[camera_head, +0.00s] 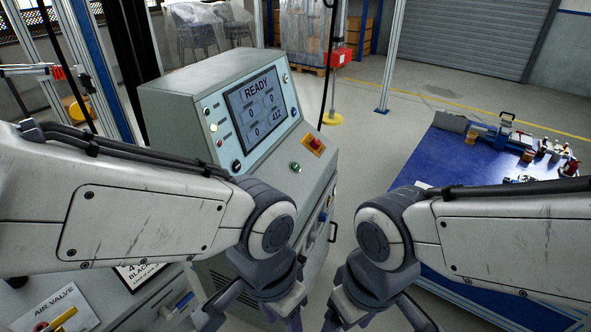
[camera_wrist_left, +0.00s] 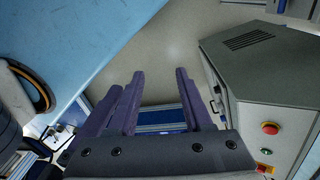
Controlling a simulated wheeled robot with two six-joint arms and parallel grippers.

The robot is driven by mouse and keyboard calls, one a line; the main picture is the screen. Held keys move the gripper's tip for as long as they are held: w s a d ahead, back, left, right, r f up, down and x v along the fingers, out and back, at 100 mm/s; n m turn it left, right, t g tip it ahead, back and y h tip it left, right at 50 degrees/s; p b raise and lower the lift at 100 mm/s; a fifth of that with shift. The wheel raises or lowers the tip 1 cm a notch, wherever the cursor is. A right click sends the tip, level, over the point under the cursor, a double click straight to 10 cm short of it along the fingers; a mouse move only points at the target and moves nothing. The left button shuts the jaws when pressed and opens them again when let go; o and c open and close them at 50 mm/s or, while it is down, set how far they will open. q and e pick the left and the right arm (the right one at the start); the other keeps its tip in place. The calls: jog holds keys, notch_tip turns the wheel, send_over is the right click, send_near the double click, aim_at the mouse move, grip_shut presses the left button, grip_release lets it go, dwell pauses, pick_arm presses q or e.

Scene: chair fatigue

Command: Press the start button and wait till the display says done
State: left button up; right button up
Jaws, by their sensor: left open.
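A grey-green control cabinet (camera_head: 195,100) stands ahead, with a tilted display (camera_head: 256,108) reading "READY", zeros and what looks like 412. A green button (camera_head: 295,167) sits on its lower ledge, beside a red knob on a yellow plate (camera_head: 313,144). I cannot read a label on the green button. In the left wrist view, buttons on a cabinet, one of them red (camera_wrist_left: 270,128), show at the right. My left gripper (camera_head: 250,317) is low in front of the cabinet; its spread, empty fingers (camera_wrist_left: 158,90) touch no button. My right gripper (camera_head: 376,317) is also low, fingers apart, tips cut off.
A blue-topped bench (camera_head: 440,160) with a vise and small parts stands at the right. An air valve panel (camera_head: 60,305) is at the lower left. Open floor lies between cabinet and bench.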

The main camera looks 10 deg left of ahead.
pick_arm(q)
grip_shut()
dwell(1.8)
